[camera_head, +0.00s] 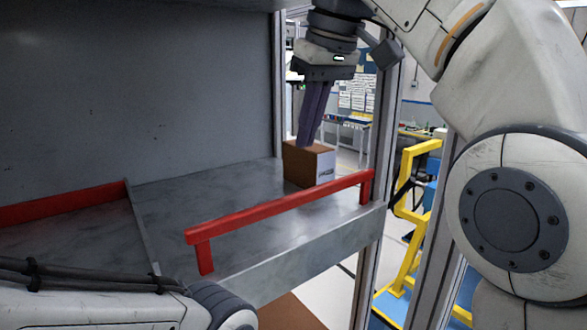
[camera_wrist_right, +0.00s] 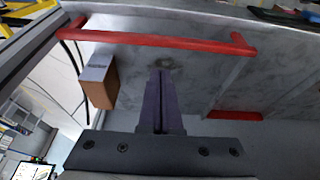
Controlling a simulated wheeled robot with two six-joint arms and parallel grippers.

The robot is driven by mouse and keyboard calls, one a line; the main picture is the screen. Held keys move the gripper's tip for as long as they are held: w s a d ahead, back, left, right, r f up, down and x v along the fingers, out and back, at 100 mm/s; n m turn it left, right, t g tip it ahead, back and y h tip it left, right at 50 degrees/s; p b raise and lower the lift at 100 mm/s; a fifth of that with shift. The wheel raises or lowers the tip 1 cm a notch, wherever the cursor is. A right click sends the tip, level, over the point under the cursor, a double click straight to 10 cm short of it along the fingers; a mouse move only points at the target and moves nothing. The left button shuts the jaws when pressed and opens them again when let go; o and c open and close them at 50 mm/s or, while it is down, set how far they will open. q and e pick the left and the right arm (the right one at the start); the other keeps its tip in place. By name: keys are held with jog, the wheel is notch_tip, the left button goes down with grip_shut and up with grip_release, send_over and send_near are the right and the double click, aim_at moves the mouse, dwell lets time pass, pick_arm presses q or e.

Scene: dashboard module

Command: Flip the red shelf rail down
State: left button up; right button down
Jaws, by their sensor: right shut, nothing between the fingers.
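The red shelf rail (camera_head: 280,207) stands raised along the front edge of the grey metal shelf (camera_head: 240,190), with a short leg at each end. The right wrist view also shows the rail (camera_wrist_right: 160,40) as a long bar beyond the fingertips. My right gripper (camera_head: 305,145) is shut and empty. It points down over the shelf, behind the rail, and looks apart from it. Its closed fingers also show in the right wrist view (camera_wrist_right: 160,75). My left arm shows at the lower left of the head view, but its gripper is not in view.
A brown and white box (camera_head: 310,163) stands on the shelf close to my right fingers; it also shows in the right wrist view (camera_wrist_right: 98,80). A second red bar (camera_head: 60,205) is at the left. A metal post (camera_head: 382,110) and yellow frame (camera_head: 408,225) stand at the right.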

jog(key=shift+s+r, duration=0.1)
jog(key=shift+r, duration=0.05)
jog(key=x, duration=1)
dwell(0.5)
